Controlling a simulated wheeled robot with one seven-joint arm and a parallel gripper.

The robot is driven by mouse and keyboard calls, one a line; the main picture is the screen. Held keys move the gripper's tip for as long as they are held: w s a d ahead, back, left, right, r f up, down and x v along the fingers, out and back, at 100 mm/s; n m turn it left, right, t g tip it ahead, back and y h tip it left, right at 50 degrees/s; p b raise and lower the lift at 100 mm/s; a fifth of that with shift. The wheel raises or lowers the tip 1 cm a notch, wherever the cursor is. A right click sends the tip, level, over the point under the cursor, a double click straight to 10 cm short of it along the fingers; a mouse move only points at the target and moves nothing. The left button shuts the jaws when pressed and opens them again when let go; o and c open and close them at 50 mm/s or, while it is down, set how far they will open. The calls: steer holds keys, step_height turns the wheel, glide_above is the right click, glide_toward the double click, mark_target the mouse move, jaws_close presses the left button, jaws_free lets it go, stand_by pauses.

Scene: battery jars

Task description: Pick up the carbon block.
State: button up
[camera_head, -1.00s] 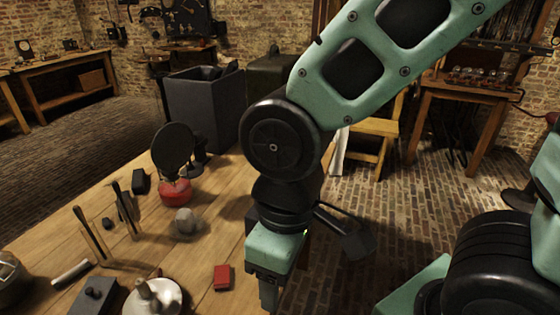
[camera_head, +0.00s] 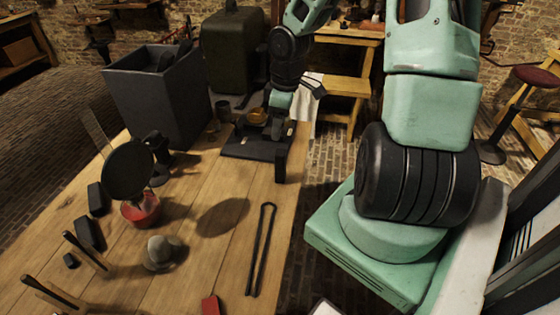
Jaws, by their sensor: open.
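Several dark blocks lie at the left of the wooden table: an upper black block (camera_head: 97,198), a longer black block (camera_head: 89,235) below it and a small black lump (camera_head: 70,261). I cannot tell for sure which is the carbon block. My gripper (camera_head: 272,112) is at the far end of the table, small in view, over a low black stand (camera_head: 250,150) with a brass-coloured part (camera_head: 257,117). It is open, well away from the blocks on the left. Its fingertips are hard to make out against the dark stand.
A big grey bin (camera_head: 160,105) holding dark pieces stands at the far left. A round black disc (camera_head: 130,170) stands above a red bowl (camera_head: 140,211). A grey rounded lump (camera_head: 160,252), black tongs (camera_head: 261,248) and a red block (camera_head: 211,305) lie nearer. The table's middle is fairly clear.

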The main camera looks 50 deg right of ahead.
mark_target(282, 152)
steer(key=f+b, duration=0.1)
steer(key=f, duration=0.3)
steer(key=d+f+b, duration=0.1)
steer(key=f, duration=0.2)
steer(key=w+d+f+b, duration=0.1)
steer(key=f, duration=0.3)
steer(key=shift+f, duration=0.3)
steer(key=shift+w+a+f+b, duration=0.1)
steer(key=shift+w+f+b, duration=0.1)
steer(key=shift+f, duration=1.25)
steer(key=shift+w+a+f+b, duration=0.1)
steer(key=shift+f+b, duration=0.1)
steer(key=shift+f, duration=1.25)
steer(key=c, duration=1.2)
